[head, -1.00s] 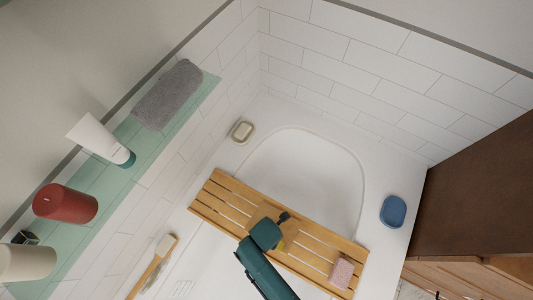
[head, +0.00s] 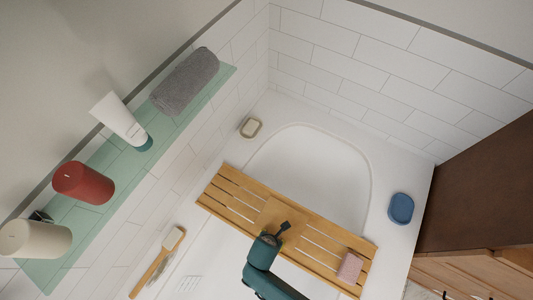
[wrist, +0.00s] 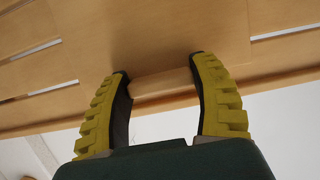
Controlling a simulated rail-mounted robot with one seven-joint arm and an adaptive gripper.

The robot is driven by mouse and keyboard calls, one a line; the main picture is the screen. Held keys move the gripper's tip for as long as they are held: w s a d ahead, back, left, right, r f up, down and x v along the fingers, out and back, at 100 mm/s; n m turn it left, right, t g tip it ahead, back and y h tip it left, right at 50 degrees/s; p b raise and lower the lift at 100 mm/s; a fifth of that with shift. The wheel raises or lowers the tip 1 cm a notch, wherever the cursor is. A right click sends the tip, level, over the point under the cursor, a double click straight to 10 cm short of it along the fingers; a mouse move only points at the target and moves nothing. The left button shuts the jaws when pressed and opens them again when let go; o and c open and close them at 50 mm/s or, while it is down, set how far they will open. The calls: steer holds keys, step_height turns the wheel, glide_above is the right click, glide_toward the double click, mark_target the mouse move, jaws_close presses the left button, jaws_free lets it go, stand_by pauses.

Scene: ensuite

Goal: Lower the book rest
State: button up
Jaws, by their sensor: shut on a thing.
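The book rest (head: 278,211) is a plain wooden panel in the middle of the slatted bath caddy (head: 231,197), which spans the tub. The panel looks flat or nearly flat with the caddy; its exact tilt I cannot tell. My gripper (head: 283,232) is at the panel's near side in the head view. In the wrist view, my gripper's yellow-and-black fingers (wrist: 164,88) are closed on a small wooden lip (wrist: 162,82) at the edge of the book rest (wrist: 175,35). My gripper hides part of that edge in the head view.
A pink sponge-like block (head: 349,267) lies on the caddy's right end. A soap dish (head: 250,128) and a blue dish (head: 400,208) sit on the tub rim. A wooden brush (head: 158,262) lies at left. A green shelf (head: 222,80) holds a towel and several containers.

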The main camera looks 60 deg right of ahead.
steer(key=shift+s+f, duration=0.1)
steer(key=shift+f, duration=0.1)
steer(key=o, duration=1.3)
steer(key=shift+c, duration=0.2)
steer(key=shift+r, duration=0.1)
steer(key=v, duration=1.2)
